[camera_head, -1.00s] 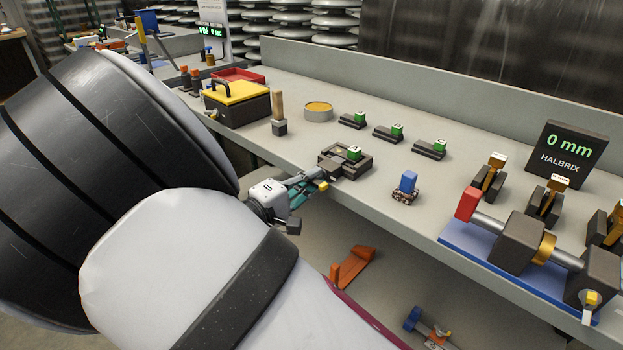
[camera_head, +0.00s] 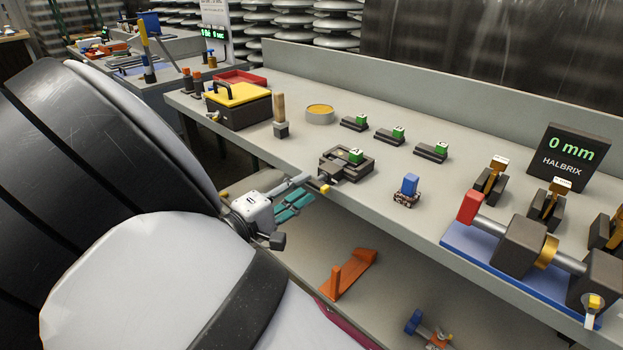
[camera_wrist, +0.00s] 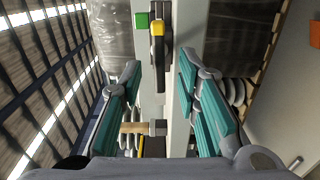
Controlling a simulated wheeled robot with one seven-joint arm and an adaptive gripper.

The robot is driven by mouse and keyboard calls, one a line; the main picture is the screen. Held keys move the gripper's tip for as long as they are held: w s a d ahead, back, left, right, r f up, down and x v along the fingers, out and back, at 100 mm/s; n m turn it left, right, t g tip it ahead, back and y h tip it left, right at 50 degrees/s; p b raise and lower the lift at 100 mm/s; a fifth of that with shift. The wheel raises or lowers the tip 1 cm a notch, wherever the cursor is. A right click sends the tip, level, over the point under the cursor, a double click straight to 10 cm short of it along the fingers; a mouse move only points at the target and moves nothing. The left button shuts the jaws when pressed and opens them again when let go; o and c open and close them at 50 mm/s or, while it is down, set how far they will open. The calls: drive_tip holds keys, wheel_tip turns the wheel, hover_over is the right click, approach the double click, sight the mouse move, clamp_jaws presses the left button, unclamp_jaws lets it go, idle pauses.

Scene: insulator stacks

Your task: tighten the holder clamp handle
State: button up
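The holder (camera_head: 362,172) is a dark block at the bench's front edge and carries a green-topped piece (camera_head: 355,156). Its clamp handle, with a yellow end (camera_head: 325,187), sticks out over the edge toward my gripper. My gripper (camera_head: 303,190) is just left of the handle, with its teal fingers spread and apart from it. In the wrist view, the open fingers (camera_wrist: 158,70) stand on either side of the dark handle, whose yellow end (camera_wrist: 157,28) shows beyond the tips. Nothing is between the finger pads. The handle's exact seating is too small to tell.
Several dark blocks with green tops (camera_head: 397,134) line the bench behind. A blue-topped piece (camera_head: 408,185) stands right of the holder. A blue-based fixture (camera_head: 470,245) is at right. A yellow-lidded box (camera_head: 238,93) is at left. An orange bracket (camera_head: 350,272) lies on the lower shelf.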

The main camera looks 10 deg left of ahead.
drive_tip(key=v, duration=0.8)
